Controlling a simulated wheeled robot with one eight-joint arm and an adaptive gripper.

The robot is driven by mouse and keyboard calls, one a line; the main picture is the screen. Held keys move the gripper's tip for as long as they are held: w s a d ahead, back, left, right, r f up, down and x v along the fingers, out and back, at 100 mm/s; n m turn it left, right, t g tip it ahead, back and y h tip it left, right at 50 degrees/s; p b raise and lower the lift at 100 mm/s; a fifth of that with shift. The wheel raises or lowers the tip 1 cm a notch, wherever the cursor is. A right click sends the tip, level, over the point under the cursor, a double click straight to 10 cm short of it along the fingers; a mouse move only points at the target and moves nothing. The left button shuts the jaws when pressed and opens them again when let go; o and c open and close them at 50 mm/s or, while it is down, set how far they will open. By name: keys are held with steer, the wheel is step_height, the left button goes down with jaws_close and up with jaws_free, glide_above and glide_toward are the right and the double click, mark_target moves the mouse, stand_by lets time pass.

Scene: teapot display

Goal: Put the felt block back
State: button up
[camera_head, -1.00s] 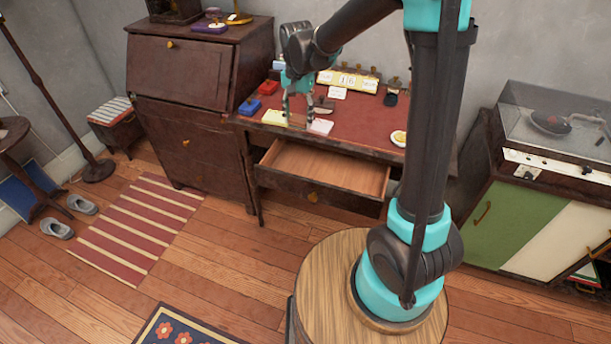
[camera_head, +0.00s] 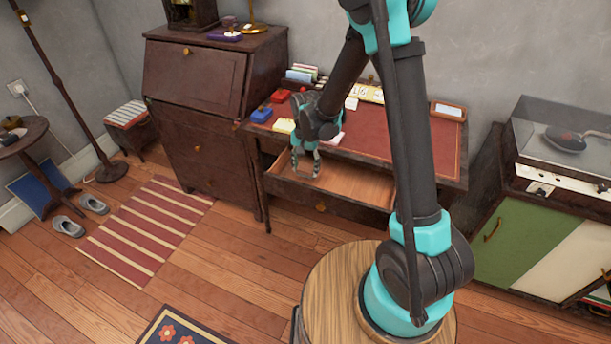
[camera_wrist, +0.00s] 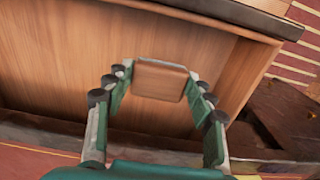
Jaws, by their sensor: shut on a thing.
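My gripper (camera_head: 306,170) is over the left part of the open desk drawer (camera_head: 355,184), with its fingers pointing down. In the wrist view my gripper (camera_wrist: 159,86) is shut on a brown block (camera_wrist: 160,69), which I take to be the felt block. The fingers close on its two sides near their tips. The bare wooden floor of the drawer (camera_wrist: 70,55) shows behind the block. I cannot tell whether the block touches the drawer floor. In the head view the block is too small to make out between the fingers.
The red desk top (camera_head: 390,130) lies behind the drawer. A dark cabinet (camera_head: 200,130) stands to the left. The drawer's right part looks clear.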

mark_target(306, 175)
steer(key=shift+f, duration=2)
steer(key=o, duration=1.3)
steer(key=shift+f, duration=0.1)
